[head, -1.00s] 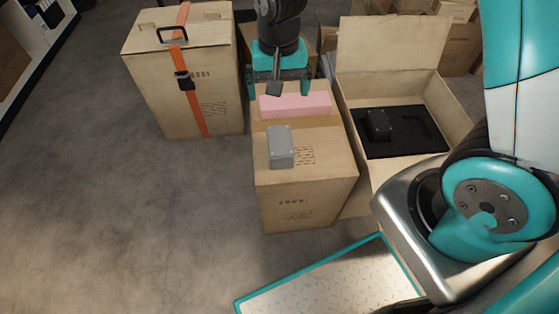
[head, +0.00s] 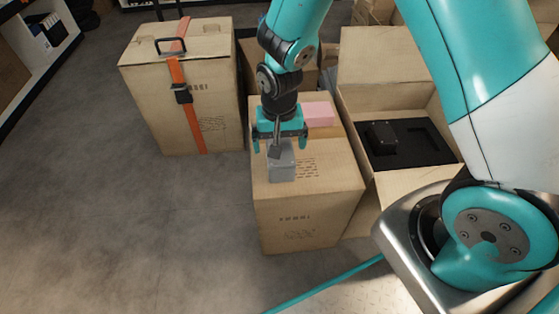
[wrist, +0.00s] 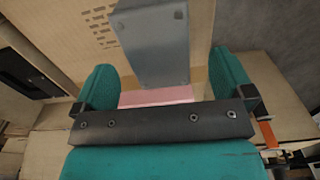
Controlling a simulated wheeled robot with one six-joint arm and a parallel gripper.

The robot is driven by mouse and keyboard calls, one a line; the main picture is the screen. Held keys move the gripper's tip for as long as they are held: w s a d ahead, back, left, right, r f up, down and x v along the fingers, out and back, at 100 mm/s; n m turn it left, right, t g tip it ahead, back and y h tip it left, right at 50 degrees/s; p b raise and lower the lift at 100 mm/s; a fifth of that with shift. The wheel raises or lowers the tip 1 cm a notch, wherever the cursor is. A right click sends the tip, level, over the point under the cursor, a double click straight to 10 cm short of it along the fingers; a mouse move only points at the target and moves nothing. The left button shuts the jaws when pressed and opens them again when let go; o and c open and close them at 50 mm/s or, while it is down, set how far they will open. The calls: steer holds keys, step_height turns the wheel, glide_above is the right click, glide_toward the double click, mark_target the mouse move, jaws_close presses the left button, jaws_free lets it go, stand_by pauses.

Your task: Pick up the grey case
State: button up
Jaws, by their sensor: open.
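The grey case (head: 283,172) is a small box lying on top of a closed carton (head: 330,172) in the middle of the head view. My gripper (head: 280,147) is open over the far end of the case and partly hides it. In the wrist view the grey case (wrist: 150,40) shows ahead of the gripper (wrist: 165,85), between the lines of the two teal fingers. I cannot tell how high the fingertips are above the carton top.
A pink block (head: 318,114) lies on the carton behind the case. A strapped carton (head: 150,100) stands at left. An open carton (head: 400,178) with black foam (head: 425,150) stands at right. The floor (head: 110,220) at front left is clear.

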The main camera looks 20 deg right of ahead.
step_height(320, 180, down, 4)
steer(key=shift+r+b, duration=0.1)
steer(key=shift+b, duration=0.6)
steer(key=shift+r, duration=0.1)
steer(key=c, duration=1.1)
steer(key=shift+o, duration=0.2)
steer(key=shift+r, duration=0.1)
step_height(320, 180, up, 20)
steer(key=p, duration=0.7)
steer(key=shift+p, duration=0.3)
steer(key=shift+d, duration=0.1)
